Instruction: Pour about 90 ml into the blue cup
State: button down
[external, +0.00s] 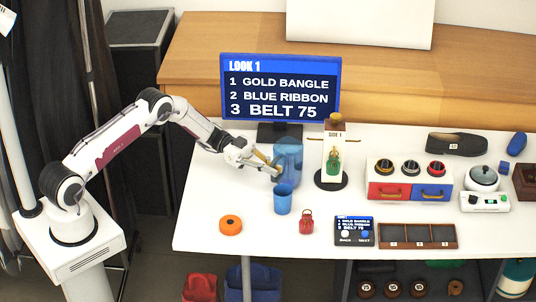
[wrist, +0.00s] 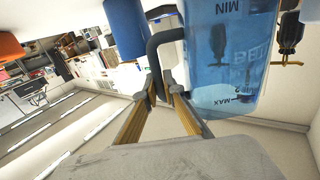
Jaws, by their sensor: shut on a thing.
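A translucent blue jug (external: 290,158) is near the middle of the white table, in front of the screen. In the wrist view the jug (wrist: 228,60) fills the upper right, with MIN and MAX marks on its wall. My gripper (external: 274,170) is at the jug's left side. In the wrist view my gripper's fingers (wrist: 163,92) are closed on the jug's dark handle (wrist: 156,58). The blue cup (external: 283,199) stands upright just in front of the jug. The cup (wrist: 126,28) also shows in the wrist view. The liquid level and any gap under the jug are unclear.
An orange round thing (external: 231,224) and a small red weight-like thing (external: 306,222) flank the cup at the front. A screen (external: 280,88) stands behind, and a stand with a green item (external: 333,160) is at right.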

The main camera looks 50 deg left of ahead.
jog(key=shift+w+a+r+n, duration=0.1)
jog(key=shift+w+r+n, duration=0.1)
jog(key=shift+n, duration=0.2)
